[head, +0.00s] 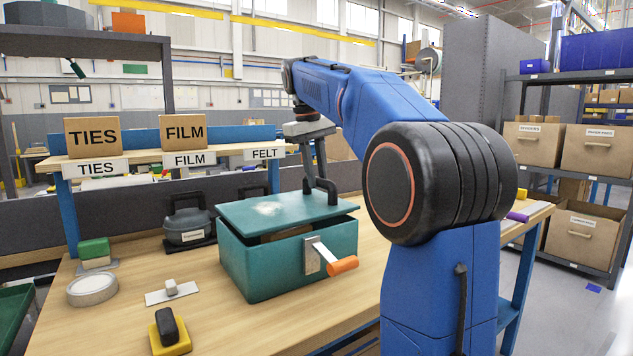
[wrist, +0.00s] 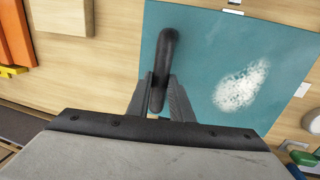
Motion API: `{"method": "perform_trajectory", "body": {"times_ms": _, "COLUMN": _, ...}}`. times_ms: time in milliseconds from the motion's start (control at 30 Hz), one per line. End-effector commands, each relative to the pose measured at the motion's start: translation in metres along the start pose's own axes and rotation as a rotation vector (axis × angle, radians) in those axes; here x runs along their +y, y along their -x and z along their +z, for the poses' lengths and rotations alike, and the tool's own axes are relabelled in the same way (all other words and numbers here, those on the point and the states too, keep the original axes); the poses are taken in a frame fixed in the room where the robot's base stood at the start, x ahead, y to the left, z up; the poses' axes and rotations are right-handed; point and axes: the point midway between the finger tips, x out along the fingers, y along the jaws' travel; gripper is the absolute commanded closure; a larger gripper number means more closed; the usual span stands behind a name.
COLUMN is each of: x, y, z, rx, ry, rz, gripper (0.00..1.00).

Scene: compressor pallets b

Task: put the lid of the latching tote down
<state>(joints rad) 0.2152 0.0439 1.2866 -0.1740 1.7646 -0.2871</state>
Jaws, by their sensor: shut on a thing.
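The latching tote (head: 285,270) is a teal box on the wooden workbench. Its teal lid (head: 275,211) is partly raised, with a dark gap at the front where something brown shows inside. The lid has a whitish patch and a black handle (wrist: 164,60) that stands up from it. My gripper (wrist: 160,98) is shut on the handle, one finger on each side. In the head view my gripper (head: 316,185) is above the lid's right part. A metal latch with an orange grip (head: 342,265) sticks out from the tote's front.
A dark grey case (head: 188,228) stands behind the tote. The bench front (head: 265,330) is clear. Boxes marked TIES (head: 92,137) and FILM (head: 183,133) stand on a shelf behind.

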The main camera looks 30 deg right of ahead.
Motion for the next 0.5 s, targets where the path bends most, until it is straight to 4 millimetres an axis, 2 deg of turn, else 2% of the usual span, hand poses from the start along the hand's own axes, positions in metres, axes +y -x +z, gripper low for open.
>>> {"method": "perform_trajectory", "body": {"times_ms": 133, "x": -0.003, "y": -0.013, "z": 0.0, "rx": 0.0, "ry": 0.0, "rz": 0.0, "gripper": 1.0}}
{"method": "perform_trajectory", "body": {"times_ms": 500, "x": -0.003, "y": -0.016, "z": 0.0, "rx": 0.001, "ry": 0.0, "rz": 0.0, "gripper": 1.0}}
